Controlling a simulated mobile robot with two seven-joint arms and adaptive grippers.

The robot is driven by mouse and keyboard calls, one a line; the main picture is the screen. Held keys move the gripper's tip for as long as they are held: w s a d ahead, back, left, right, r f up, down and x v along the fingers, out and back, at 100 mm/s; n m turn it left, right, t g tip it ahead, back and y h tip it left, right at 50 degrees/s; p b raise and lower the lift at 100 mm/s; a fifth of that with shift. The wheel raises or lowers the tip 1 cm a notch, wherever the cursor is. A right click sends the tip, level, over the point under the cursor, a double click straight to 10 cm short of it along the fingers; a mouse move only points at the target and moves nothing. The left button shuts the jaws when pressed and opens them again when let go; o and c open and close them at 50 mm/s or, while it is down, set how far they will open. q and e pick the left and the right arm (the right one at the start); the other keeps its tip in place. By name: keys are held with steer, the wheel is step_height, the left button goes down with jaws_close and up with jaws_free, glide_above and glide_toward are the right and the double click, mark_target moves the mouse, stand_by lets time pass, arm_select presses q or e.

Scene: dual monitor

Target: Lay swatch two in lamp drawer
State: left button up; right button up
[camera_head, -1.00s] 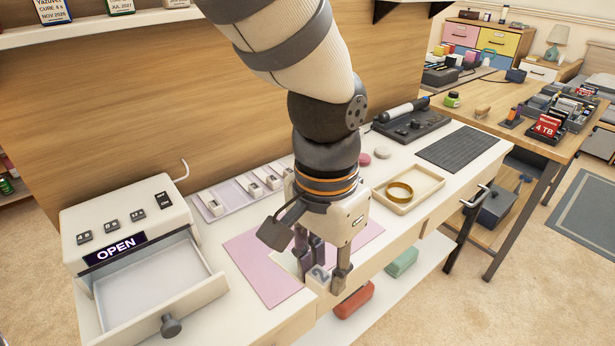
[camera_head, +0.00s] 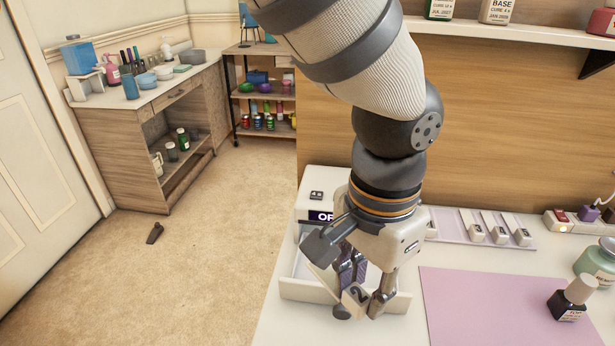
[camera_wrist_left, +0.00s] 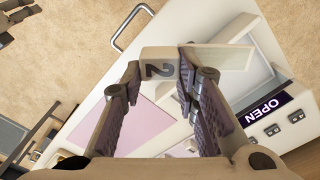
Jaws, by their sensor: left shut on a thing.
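Swatch two is a small pale block marked "2" (camera_head: 354,297), with its number also facing up in the left wrist view (camera_wrist_left: 160,68). My left gripper (camera_head: 366,299) is shut on it, one finger at each side. It holds the swatch at the front part of the pulled-out lamp drawer (camera_head: 300,291). From the head view I cannot tell how high above the rim the swatch is. The lamp (camera_head: 306,205) is a white box with an "OPEN" sign, partly hidden by my gripper.
A pink mat (camera_head: 470,300) lies right of the drawer, with a dark polish bottle (camera_head: 571,301) on it. A greenish jar (camera_head: 597,260) stands at the right edge. A lilac tray (camera_head: 455,224) with several white swatches is behind. Open floor lies left.

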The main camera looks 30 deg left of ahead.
arm_select(q)
steer(key=shift+w+a, duration=0.15)
steer(key=shift+w, duration=0.1)
steer(key=w+f+b, duration=0.1)
steer(key=w+f, duration=0.2)
steer(key=w, duration=0.1)
steer(key=w+a+f+b, duration=0.1)
steer(key=w+f, duration=0.2)
steer(key=w, duration=0.1)
steer(key=w+a+f+b, duration=0.1)
steer(key=w+f, duration=0.2)
steer(key=w, duration=0.1)
steer(key=shift+w+a+f, duration=0.15)
steer(key=shift+w+f, duration=0.1)
steer(key=shift+w, duration=0.1)
steer(key=shift+w+a+f, duration=0.1)
steer(key=shift+w+f, duration=0.05)
steer(key=shift+f, duration=0.7)
steer(key=shift+w+f, duration=0.15)
steer(key=shift+f, duration=0.7)
arm_select(e)
steer(key=shift+g, duration=0.9)
steer(key=shift+s+f, duration=2.05)
steer(key=shift+f, duration=0.05)
arm_select(q)
steer(key=shift+f, duration=0.2)
steer(key=o, duration=0.9)
